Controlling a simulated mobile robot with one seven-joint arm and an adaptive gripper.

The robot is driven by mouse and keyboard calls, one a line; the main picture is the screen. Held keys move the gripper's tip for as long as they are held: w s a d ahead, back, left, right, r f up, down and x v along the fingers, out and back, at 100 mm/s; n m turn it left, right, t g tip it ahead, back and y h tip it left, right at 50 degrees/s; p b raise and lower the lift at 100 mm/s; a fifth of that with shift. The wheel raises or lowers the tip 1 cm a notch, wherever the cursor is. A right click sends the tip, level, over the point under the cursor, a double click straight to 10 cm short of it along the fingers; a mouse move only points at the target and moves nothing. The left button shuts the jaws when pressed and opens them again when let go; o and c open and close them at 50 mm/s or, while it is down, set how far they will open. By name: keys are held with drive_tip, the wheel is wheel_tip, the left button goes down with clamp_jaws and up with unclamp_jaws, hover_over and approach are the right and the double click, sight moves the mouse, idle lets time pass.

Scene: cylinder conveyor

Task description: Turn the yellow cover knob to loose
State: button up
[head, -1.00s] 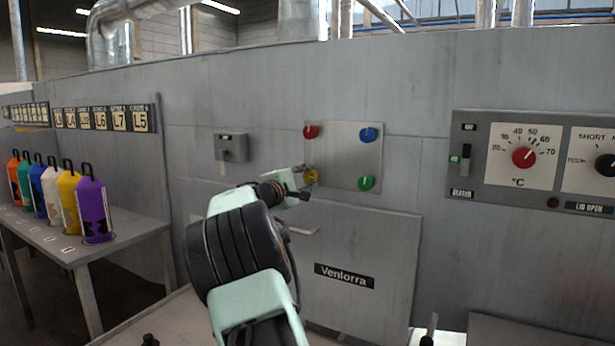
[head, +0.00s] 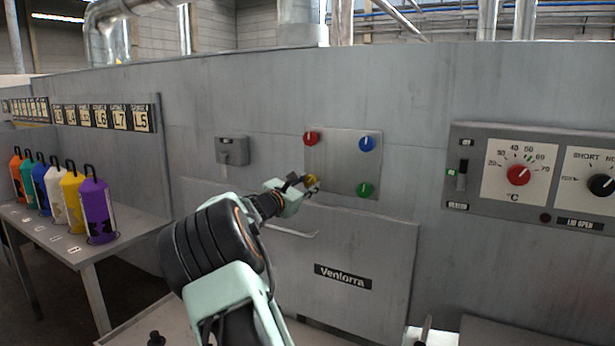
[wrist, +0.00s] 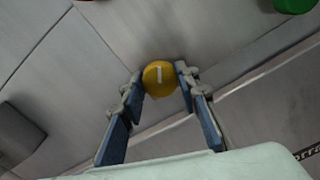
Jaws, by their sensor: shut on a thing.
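The yellow cover knob (head: 311,181) sits at the lower left of a grey square plate (head: 343,165) on the wall panel. In the wrist view the knob (wrist: 159,78) is round with a short white mark on its face. My gripper (head: 309,184) reaches the knob from the lower left. In the wrist view the two blue-grey fingers of my gripper (wrist: 160,80) lie on either side of the knob, shut on it. In the head view the fingers partly hide the knob.
A red knob (head: 311,138), a blue knob (head: 368,143) and a green knob (head: 364,189) share the plate. A grey wall box (head: 232,151) is to the left. A handle (head: 291,231) on the Ventorra panel lies below my wrist. Coloured bottles (head: 97,211) stand on a table at left.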

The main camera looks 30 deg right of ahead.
drive_tip(key=n+p, duration=0.3)
drive_tip(key=n, duration=0.1)
drive_tip(key=shift+r+p, duration=0.1)
drive_tip(key=shift+p, duration=0.2)
drive_tip(key=shift+n, duration=0.3)
drive_tip(key=shift+p, duration=0.3)
drive_tip(key=o, duration=1.2)
drive_tip(key=shift+c, duration=0.2)
drive_tip(key=v, duration=1.2)
